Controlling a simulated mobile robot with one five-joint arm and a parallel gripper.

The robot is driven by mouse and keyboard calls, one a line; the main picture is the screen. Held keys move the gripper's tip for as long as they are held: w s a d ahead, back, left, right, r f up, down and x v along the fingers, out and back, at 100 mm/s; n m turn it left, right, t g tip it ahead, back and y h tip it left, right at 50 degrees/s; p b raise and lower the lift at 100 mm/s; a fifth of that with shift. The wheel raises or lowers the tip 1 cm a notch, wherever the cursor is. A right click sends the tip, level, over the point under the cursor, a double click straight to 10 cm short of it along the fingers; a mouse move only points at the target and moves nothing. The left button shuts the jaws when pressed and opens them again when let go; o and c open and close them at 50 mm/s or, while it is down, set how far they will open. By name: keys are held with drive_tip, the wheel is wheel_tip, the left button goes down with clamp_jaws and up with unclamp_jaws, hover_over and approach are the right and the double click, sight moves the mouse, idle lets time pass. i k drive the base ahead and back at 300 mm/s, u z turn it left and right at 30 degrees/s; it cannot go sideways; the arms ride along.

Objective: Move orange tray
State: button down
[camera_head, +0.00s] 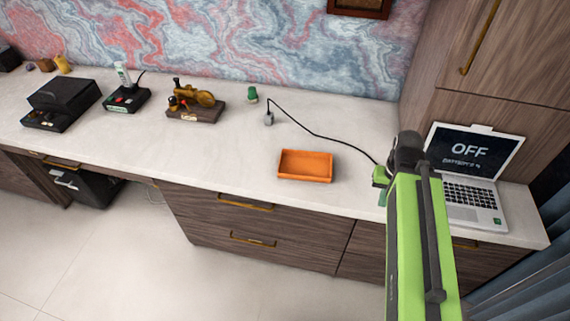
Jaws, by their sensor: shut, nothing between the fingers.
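The orange tray (305,177) is a shallow, empty rectangular box. It lies flat on the pale desk top (240,190), close to the front edge and right of the middle of the picture.
A laptop (465,170) reading OFF stands right of my arm. A black cable runs from a small grey plug (268,118) towards my gripper, behind the tray. A green object (252,95), a brass device (195,103) and black boxes stand left. Desk left of the tray is clear.

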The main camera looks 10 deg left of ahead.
sight(294, 164)
drive_tip(key=k, duration=1.25)
drive_tip(key=u, duration=0.35)
drive_tip(key=i, duration=0.85)
drive_tip(key=u, duration=1.2)
drive_tip(key=i, duration=1.3)
drive_tip(key=u, duration=0.75)
